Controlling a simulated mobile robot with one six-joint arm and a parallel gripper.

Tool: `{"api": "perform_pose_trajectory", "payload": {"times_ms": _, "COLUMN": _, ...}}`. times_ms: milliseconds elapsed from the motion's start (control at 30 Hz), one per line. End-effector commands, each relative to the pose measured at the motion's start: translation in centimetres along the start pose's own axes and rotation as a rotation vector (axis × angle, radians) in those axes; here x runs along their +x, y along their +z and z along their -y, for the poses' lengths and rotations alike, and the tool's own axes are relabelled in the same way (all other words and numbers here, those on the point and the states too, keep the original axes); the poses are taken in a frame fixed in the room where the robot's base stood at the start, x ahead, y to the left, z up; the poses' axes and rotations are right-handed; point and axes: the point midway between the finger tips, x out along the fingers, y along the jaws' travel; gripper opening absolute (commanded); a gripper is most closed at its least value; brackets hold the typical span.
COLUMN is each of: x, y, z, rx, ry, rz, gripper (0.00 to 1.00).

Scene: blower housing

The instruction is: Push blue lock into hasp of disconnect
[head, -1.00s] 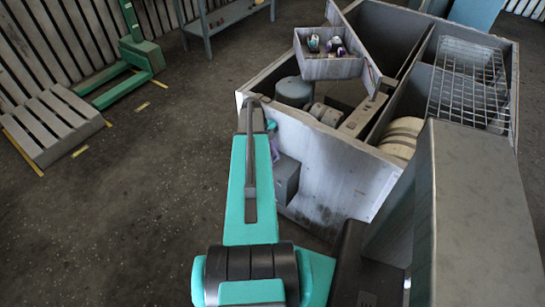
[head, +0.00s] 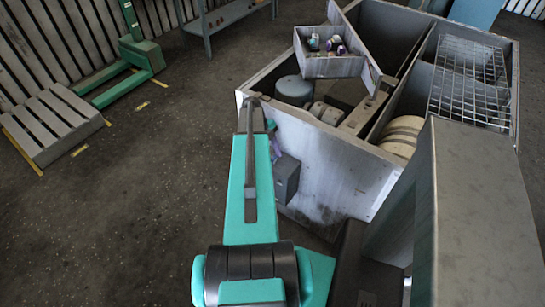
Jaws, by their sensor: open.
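A grey box (head: 287,179) is mounted on the near-left wall of the large blower housing (head: 325,175); it looks like the disconnect. Its hasp cannot be made out. My teal arm reaches forward to the left of this box and covers part of the space beside it. A small teal and purple piece (head: 275,143) shows just past the arm's end, too small to identify. My gripper is hidden behind my arm. No blue lock can be picked out with certainty.
A small grey tray (head: 333,67) with several small teal, white and purple items sits on the housing's rim. Open housing compartments hold a grey drum (head: 294,90), pale discs (head: 402,135) and a wire rack (head: 470,80). The floor to the left is clear up to a pallet (head: 50,125).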

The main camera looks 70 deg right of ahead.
Motion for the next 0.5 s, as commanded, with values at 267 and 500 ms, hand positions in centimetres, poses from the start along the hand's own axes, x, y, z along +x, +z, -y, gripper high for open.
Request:
{"api": "perform_pose_trajectory", "payload": {"times_ms": 267, "x": -1.3, "y": 0.1, "z": 0.0, "rx": 0.0, "ry": -0.001, "rz": 0.001, "gripper": 0.49}}
{"api": "perform_pose_trajectory", "payload": {"times_ms": 500, "x": -3.8, "y": 0.1, "z": 0.1, "rx": 0.0, "ry": -0.002, "rz": 0.002, "gripper": 0.49}}
